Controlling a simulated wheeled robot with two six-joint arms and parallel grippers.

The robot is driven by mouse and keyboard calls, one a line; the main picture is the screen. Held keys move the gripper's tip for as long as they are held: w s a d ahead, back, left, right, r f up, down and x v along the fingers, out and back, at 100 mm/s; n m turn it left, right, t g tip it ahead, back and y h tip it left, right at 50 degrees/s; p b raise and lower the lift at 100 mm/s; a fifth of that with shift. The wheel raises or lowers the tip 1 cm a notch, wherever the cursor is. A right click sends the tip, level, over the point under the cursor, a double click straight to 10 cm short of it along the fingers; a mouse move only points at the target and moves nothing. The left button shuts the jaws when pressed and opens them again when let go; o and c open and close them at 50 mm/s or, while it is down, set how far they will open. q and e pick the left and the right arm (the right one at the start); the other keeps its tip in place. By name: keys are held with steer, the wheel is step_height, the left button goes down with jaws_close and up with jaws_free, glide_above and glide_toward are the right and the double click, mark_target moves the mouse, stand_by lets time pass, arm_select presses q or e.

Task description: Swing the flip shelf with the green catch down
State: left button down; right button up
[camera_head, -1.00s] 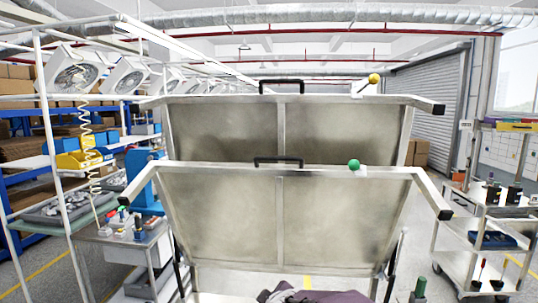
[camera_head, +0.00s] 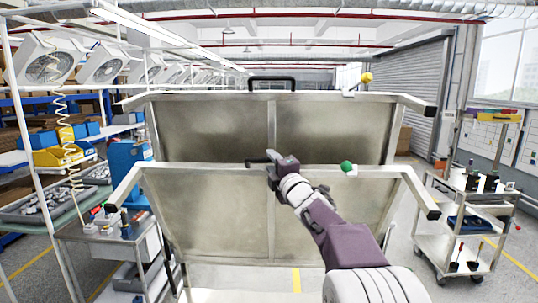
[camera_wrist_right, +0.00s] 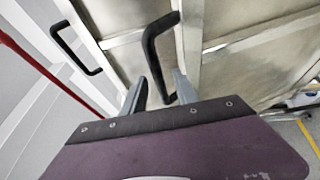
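The front flip shelf (camera_head: 215,215) stands tilted up, a grey metal panel with a green ball catch (camera_head: 347,167) on its top rail. Its black handle (camera_head: 258,160) is at the middle of that rail, partly hidden by my right gripper (camera_head: 275,160). In the right wrist view, the black handle (camera_wrist_right: 150,50) reaches between the spread fingers of my right gripper (camera_wrist_right: 158,90). The fingers are apart; I cannot tell whether they touch the handle. My left gripper is not in view.
A second raised shelf (camera_head: 215,128) stands behind, with a yellow ball catch (camera_head: 366,77) and a black handle (camera_head: 271,80). A bench (camera_head: 110,232) is at left and a trolley (camera_head: 440,240) at right.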

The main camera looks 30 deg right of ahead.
steer(key=shift+w+d+r+p, duration=0.1)
steer(key=shift+w+d+p, duration=0.1)
steer(key=shift+w, duration=0.4)
steer(key=shift+w+d+r+p, duration=0.1)
steer(key=shift+w+p, duration=0.05)
steer(key=shift+w, duration=0.4)
steer(key=shift+a, duration=0.1)
jaws_close()
stand_by(0.4)
